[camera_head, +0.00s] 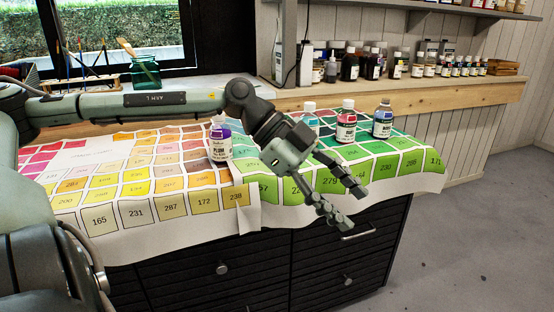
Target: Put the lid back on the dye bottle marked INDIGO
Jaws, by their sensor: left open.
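Several dye bottles stand upright on the colour-chart cloth (150,238). The bottle at the right (382,121) has a dark blue label and a greyish top with no pale cap like the others; I cannot read its name. A red-labelled bottle (346,124) and a teal-labelled bottle (309,116) stand left of it, both capped. A capped bottle marked PLUM (220,140) stands further left. No loose lid is visible. My left gripper (350,204) is open and empty, its fingers pointing down and right at the table's front edge, nearer than the bottles. My right gripper is out of view.
The cloth hangs over a black drawer cabinet (250,275). Behind, a wooden ledge (420,93) holds many bottles and a small wooden crate (503,67). A green glass jar (145,72) stands by the window. Floor (470,240) is clear at the right.

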